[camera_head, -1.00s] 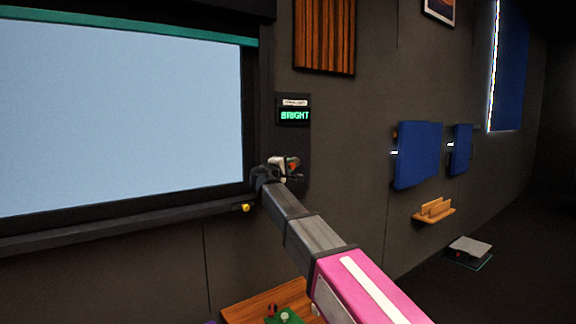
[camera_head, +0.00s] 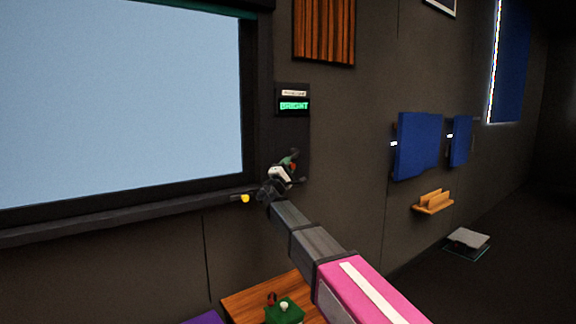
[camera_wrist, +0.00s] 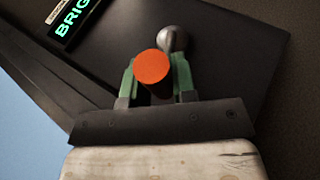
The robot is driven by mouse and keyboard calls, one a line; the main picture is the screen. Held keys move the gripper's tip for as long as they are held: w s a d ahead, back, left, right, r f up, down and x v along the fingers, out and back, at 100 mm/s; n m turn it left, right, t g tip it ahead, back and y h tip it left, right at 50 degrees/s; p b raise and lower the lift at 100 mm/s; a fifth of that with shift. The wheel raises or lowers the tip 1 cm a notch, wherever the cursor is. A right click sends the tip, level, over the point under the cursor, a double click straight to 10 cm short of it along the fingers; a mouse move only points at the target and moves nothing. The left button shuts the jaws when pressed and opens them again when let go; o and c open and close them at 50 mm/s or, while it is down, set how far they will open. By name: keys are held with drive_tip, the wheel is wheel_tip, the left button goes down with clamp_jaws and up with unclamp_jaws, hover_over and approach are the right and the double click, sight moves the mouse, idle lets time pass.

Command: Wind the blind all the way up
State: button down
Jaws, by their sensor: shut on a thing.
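The blind's teal bottom bar (camera_head: 190,7) shows as a thin strip at the top of the large window (camera_head: 120,110), with pale blue glass below it. The rest of the blind is out of view above. The crank's orange knob (camera_wrist: 151,67) is between the two green fingers of my gripper (camera_wrist: 155,80), which is shut on it. A grey round hub (camera_wrist: 173,40) sits beside the knob on the dark wall panel (camera_wrist: 225,70). In the head view my gripper (camera_head: 284,170) is at that panel, below the green BRIGHT display (camera_head: 294,106).
A dark sill (camera_head: 120,215) runs under the window, with a yellow knob (camera_head: 243,198) near its right end. A wooden table (camera_head: 250,295) with a green box (camera_head: 284,311) stands below my arm. Blue wall panels (camera_head: 418,145) and a small wooden shelf (camera_head: 433,201) are at the right.

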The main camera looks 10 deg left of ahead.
drive_tip(key=c, duration=0.9)
unclamp_jaws()
drive_tip(key=v, duration=1)
drive_tip(key=shift+s+f, duration=0.25)
drive_tip(key=shift+s, duration=0.1)
